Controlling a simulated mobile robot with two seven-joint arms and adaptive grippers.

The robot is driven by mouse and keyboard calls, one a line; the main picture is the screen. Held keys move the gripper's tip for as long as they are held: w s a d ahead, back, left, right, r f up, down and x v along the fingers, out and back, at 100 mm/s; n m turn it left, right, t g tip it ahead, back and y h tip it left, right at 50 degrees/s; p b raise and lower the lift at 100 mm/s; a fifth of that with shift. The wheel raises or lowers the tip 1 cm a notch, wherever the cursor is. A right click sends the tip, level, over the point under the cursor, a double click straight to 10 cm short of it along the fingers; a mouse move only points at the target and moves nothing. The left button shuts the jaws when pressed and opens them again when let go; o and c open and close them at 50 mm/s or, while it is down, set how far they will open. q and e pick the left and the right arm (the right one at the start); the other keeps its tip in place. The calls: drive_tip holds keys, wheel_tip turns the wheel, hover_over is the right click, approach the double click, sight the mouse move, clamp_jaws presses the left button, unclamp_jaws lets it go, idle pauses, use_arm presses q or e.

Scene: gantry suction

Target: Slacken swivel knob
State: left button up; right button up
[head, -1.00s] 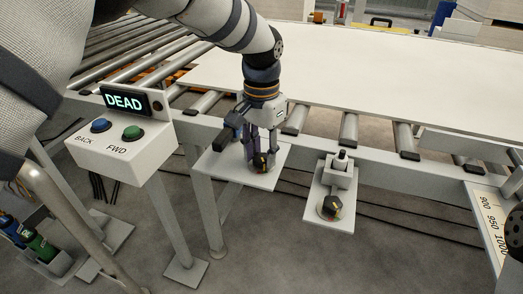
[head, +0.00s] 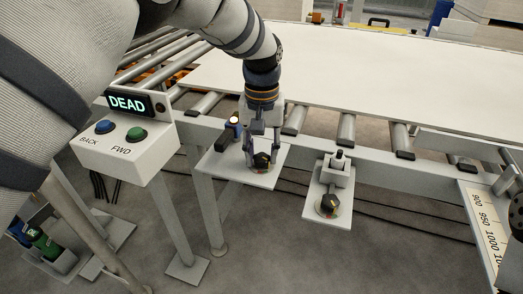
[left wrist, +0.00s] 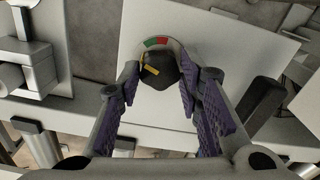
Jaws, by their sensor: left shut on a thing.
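My left gripper (head: 262,150) points down over the left white plate (head: 216,165), its fingers around a dark knob (head: 262,160). In the left wrist view the knob (left wrist: 160,72) is black with a yellow pointer. It sits between the purple finger pads (left wrist: 160,85), which are shut on it. A dial arc with green and red parts (left wrist: 157,42) shows just beyond the knob. The yellow pointer lies to the knob's left, near the green end. A second dark knob with a yellow mark (head: 329,204) sits on the right white plate (head: 318,186).
A control box (head: 127,150) with a lit "DEAD" display, a blue and a green button stands at left. A large white board (head: 350,80) lies on the rollers behind. A small lever block (head: 338,168) tops the right plate. A numbered scale (head: 483,225) is at right.

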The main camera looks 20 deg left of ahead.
sight(262, 156)
use_arm(q)
drive_tip(key=shift+n, duration=0.3)
drive_tip(key=o, duration=1.2)
drive_tip(key=shift+c, duration=0.2)
wheel_tip(262, 156, up, 12)
